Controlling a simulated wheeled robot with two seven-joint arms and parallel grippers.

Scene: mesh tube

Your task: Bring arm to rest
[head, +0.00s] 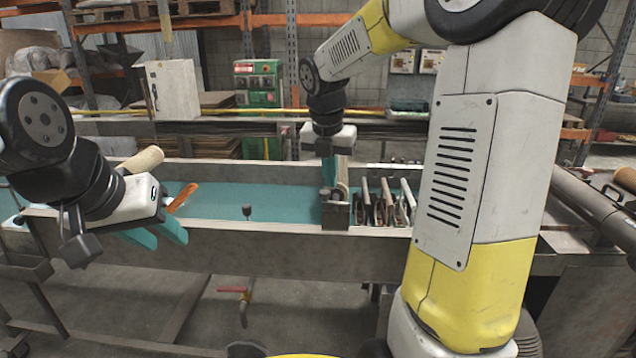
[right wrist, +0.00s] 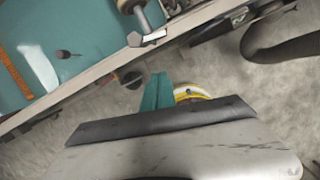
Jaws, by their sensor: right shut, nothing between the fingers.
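My right gripper (head: 328,172) points down over the workbench in the middle of the head view. Its teal fingers (right wrist: 157,91) are together and empty in the right wrist view, with floor beyond them. My left gripper (head: 158,235) is at the left in the head view, in front of the bench's front wall. Its two teal fingers are apart with nothing seen between them. No mesh tube can be made out for certain. A beige cylinder (head: 141,160) shows behind my left wrist, partly hidden.
A long metal trough with a teal floor (head: 220,205) crosses the view. A small dark knob (head: 247,211) and an orange-brown piece (head: 183,196) show there. A metal block (head: 335,215) and a rack of tools (head: 385,205) stand by my right gripper.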

